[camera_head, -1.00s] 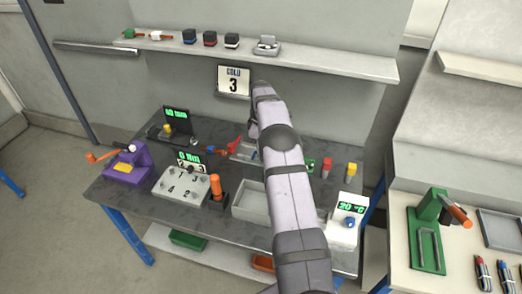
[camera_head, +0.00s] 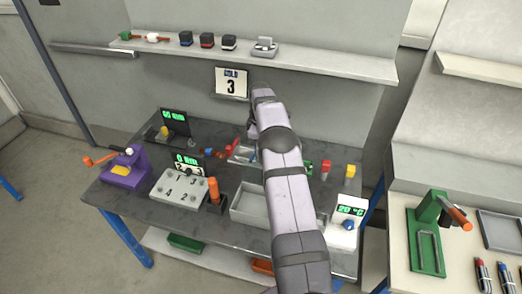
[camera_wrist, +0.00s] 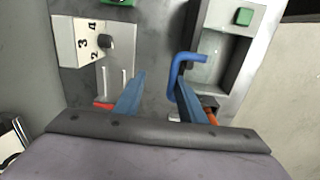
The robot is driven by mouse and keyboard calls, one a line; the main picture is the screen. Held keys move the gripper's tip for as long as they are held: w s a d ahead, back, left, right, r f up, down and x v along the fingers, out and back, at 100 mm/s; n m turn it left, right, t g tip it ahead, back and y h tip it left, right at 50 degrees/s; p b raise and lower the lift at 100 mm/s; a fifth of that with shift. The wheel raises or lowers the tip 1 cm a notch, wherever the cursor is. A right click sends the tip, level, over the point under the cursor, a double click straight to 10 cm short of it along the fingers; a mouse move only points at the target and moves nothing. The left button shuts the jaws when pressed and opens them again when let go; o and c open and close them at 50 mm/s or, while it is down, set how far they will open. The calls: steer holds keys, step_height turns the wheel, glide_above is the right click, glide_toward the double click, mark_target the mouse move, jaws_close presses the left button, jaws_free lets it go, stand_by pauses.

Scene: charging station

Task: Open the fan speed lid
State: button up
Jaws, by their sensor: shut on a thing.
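In the wrist view, a blue bent handle (camera_wrist: 174,76) stands at the left edge of a pale grey open-topped box (camera_wrist: 216,72) with a green block. My gripper (camera_wrist: 160,84) has two blue fingers reaching down, and the right one meets the handle's lower part. It is shut on the handle, though the exact contact is hard to see. Left of it is a white box with a numbered dial (camera_wrist: 106,41). I cannot make out which part is the fan speed lid. In the head view, my arm hides the gripper and the spot where it works.
The bench holds a purple vise (camera_head: 124,172), a grey numbered control box (camera_head: 180,188), an orange-handled lever (camera_head: 214,190), an empty grey tray (camera_head: 247,209) and a temperature unit (camera_head: 346,216). A shelf (camera_head: 300,58) runs above. A second bench with a green stand (camera_head: 428,240) is at right.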

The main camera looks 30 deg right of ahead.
step_height(320, 180, up, 7)
steer(key=b, duration=0.2)
steer(key=shift+s+a+r+b, duration=0.15)
steer(key=shift+r+b, duration=0.05)
steer(key=shift+b, duration=0.15)
steer(key=shift+a, duration=0.1)
steer(key=shift+s+a+r, duration=0.15)
steer(key=shift+a+r, duration=0.05)
steer(key=shift+a, duration=0.3)
steer(key=s+a+r+m, duration=0.2)
steer(key=s+a+m, duration=0.3)
steer(key=s+a, duration=0.8)
steer(key=s+a+f+m, duration=0.2)
steer(key=s+a, duration=0.2)
steer(key=s, duration=0.6)
steer(key=s+a+f+m, duration=0.2)
steer(key=s+a+f, duration=0.1)
steer(key=s, duration=0.7)
steer(key=shift+a+f, duration=0.2)
steer(key=shift+a, duration=0.3)
